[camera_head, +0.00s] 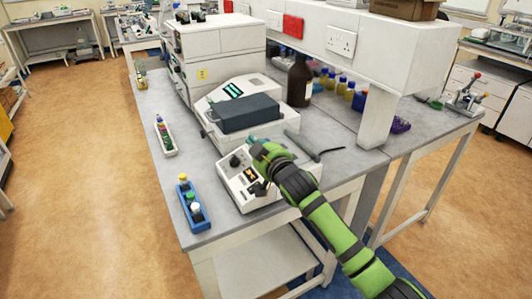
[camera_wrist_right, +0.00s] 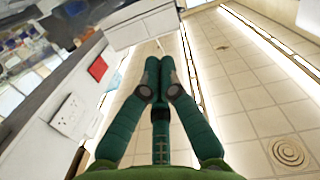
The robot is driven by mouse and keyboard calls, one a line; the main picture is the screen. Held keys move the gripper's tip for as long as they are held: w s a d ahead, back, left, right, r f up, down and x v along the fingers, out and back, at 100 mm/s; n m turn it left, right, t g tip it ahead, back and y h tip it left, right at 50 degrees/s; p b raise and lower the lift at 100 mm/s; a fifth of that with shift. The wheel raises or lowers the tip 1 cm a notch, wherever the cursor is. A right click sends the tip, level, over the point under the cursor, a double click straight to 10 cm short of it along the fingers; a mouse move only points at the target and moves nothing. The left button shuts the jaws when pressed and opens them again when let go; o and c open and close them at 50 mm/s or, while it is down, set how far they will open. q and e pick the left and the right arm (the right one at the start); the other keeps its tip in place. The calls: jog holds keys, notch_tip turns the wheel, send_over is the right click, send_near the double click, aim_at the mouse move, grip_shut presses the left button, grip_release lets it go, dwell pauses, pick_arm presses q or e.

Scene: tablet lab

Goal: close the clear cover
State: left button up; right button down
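A white bench instrument with a control panel (camera_head: 244,184) stands at the front edge of the bench in the head view. I cannot make out a clear cover on it; my right arm hides its right side. My right gripper (camera_head: 262,152) is over the back of this instrument; I cannot tell whether it touches it. In the right wrist view my gripper (camera_wrist_right: 159,62) has its teal fingers together, with nothing visible between them. That view looks up toward the ceiling, so no instrument shows there. My left gripper is in neither view.
A white instrument with a dark grey lid (camera_head: 248,113) stands just behind. A brown bottle (camera_head: 300,82) is behind it to the right. A blue rack (camera_head: 194,206) and a white tray (camera_head: 165,138) stand left. A white overhead shelf unit (camera_head: 400,50) is at the back right.

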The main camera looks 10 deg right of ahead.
jog(key=f+b+v, duration=0.1)
jog(key=b+v, duration=0.1)
jog(key=v, duration=0.5)
jog(key=s+d+f+m+g+h, duration=0.1)
jog(key=s+d+f+g+h, duration=0.15)
jog(key=s+f, duration=0.5)
jog(key=s+d+f+m+g+h, duration=0.1)
jog(key=s+d+f+g, duration=0.15)
jog(key=s+f, duration=0.45)
jog(key=s+d+f+m+g+h, duration=0.1)
jog(key=s+d+f+g, duration=0.2)
jog(key=s, duration=0.5)
jog(key=s+d+f+g, duration=0.1)
jog(key=s+f+g, duration=0.1)
jog(key=s+f, duration=0.35)
jog(key=s+d+f+m+g+h, duration=0.1)
jog(key=s+f+g, duration=0.15)
jog(key=s, duration=0.75)
notch_tip(320, 180, down, 24)
jog(key=s+g, duration=0.1)
jog(key=s+d+f+g, duration=0.1)
jog(key=s+d+f, duration=0.2)
jog(key=s+f, duration=1)
jog(key=s, duration=0.3)
jog(key=shift+g, duration=0.25)
